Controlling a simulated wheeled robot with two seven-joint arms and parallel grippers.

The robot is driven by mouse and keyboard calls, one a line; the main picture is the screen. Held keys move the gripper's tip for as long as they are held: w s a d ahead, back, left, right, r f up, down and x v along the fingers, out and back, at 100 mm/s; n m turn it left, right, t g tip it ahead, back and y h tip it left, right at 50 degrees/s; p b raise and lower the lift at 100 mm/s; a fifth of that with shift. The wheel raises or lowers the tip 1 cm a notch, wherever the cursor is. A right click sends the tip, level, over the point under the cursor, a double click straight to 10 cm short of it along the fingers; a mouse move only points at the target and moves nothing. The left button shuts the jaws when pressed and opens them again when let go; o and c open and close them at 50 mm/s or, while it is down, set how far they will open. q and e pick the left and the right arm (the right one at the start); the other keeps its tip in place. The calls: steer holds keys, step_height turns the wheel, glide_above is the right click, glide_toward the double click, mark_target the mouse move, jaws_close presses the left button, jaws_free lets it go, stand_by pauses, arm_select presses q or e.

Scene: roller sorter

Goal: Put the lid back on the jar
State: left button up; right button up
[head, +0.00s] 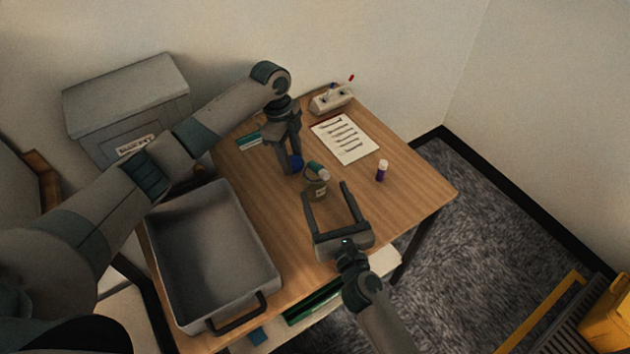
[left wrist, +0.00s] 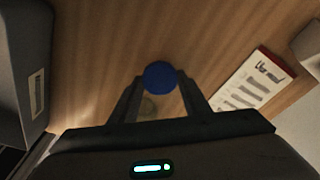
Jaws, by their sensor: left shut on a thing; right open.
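My left gripper (head: 291,168) is shut on a blue round lid (head: 296,162), holding it near its fingertips. The lid also shows in the left wrist view (left wrist: 160,75) between the two fingers. A small greenish jar (head: 319,189) with a pale label is on the wooden table, just right of and in front of the lid. The lid is beside the jar, apart from it in the picture. My right gripper (head: 327,189) is open and empty, its fingers pointing toward the jar. The jar shows by its left fingertip; whether they touch is unclear.
A large grey tray (head: 262,245) covers the table's left front. A paper sheet (head: 345,139) lies at the back right, with a purple-and-white bottle (head: 382,171) in front. A holder with pens (head: 331,99) stands at the back. The table's right part (head: 425,190) is clear.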

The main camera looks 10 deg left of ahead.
mark_target(319, 188)
steer(key=shift+w+a, duration=0.25)
steer(key=shift+w, duration=0.15)
steer(key=shift+a+x, duration=0.15)
steer(key=shift+x, duration=1.15)
steer(key=shift+a+x, duration=0.2)
steer(key=shift+x, duration=1.05)
steer(key=shift+s, duration=0.2)
steer(key=c, duration=1.2)
